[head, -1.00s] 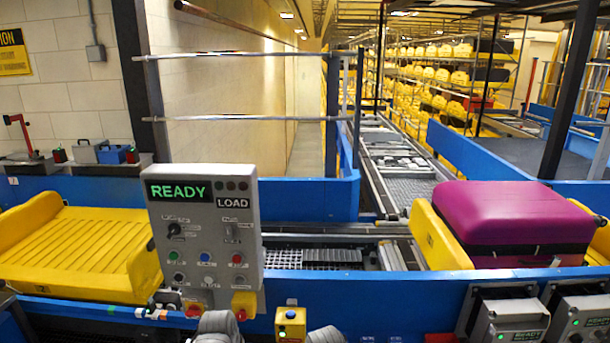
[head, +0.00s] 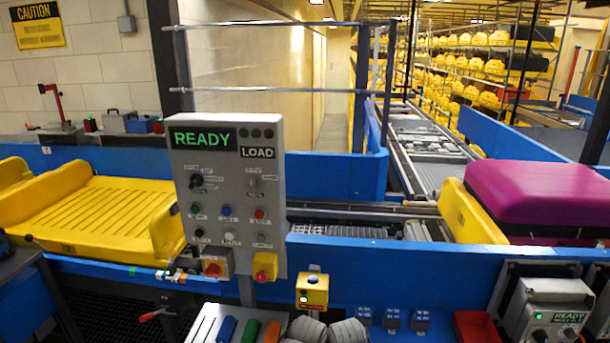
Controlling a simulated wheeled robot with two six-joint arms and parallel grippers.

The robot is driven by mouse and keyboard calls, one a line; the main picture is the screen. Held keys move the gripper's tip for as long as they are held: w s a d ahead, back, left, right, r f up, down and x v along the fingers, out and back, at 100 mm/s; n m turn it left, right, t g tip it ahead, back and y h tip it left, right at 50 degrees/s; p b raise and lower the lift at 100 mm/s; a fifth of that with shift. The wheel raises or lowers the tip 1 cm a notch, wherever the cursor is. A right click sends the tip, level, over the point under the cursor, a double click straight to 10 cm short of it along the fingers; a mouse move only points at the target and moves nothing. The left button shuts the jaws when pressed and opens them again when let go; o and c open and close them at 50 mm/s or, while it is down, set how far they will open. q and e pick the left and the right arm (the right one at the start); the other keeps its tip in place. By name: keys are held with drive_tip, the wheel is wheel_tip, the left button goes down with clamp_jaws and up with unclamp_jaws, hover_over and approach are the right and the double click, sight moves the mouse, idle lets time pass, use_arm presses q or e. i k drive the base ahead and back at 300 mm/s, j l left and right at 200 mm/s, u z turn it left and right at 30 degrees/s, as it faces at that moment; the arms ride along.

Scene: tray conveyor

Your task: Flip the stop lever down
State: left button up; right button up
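A grey control panel (head: 228,195) stands upright at left of centre, with a lit green READY sign (head: 202,138) and a LOAD label. On its face are a black knob (head: 197,181), a small toggle-like switch (head: 255,186) and several coloured buttons. Below the blue rail, left of the panel, a lever with a red handle (head: 156,314) sticks out to the left. I cannot tell for sure which part is the stop lever. No gripper fingers show.
A yellow tray (head: 105,215) sits at left; a magenta suitcase (head: 540,195) lies in another yellow tray (head: 465,212) at right. A yellow button box (head: 312,291) is on the blue rail (head: 400,270). A grey holder with coloured handles (head: 205,325) is at the bottom.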

sight(147, 316)
drive_tip(key=u, duration=1.35)
drive_tip(key=i+j+z, duration=0.1)
drive_tip(key=i+j, duration=0.2)
drive_tip(key=i, duration=0.2)
drive_tip(key=i+j+z, duration=0.1)
drive_tip(key=i+j, duration=0.25)
drive_tip(key=i, duration=0.15)
